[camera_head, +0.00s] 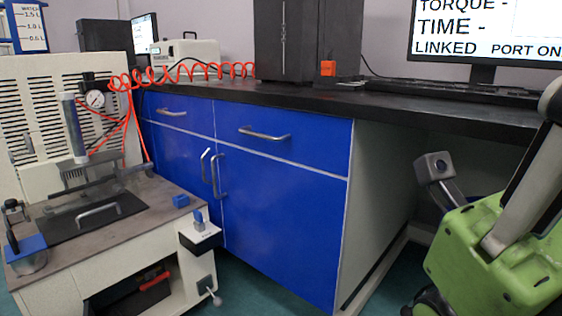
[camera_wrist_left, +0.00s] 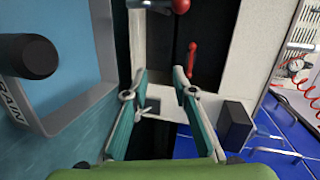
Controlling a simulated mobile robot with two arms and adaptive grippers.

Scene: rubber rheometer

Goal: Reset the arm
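My left gripper (camera_wrist_left: 158,74) shows in the left wrist view. Its two teal fingers are spread apart with nothing between them. They point towards a pale cabinet frame (camera_wrist_left: 117,40) with a dark opening. The left gripper does not show in the head view. A green part of my right arm (camera_head: 500,255) is at the right edge of the head view, folded close in beside the bench. I see no right fingers there, and nothing held.
The press machine (camera_head: 100,240) stands at the left, with a gauge and an orange coiled hose (camera_head: 180,72). Blue cabinets (camera_head: 275,195) carry the black bench top (camera_head: 310,100). A monitor (camera_head: 490,35) stands above it. A red handle (camera_wrist_left: 191,58) is ahead of the left gripper.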

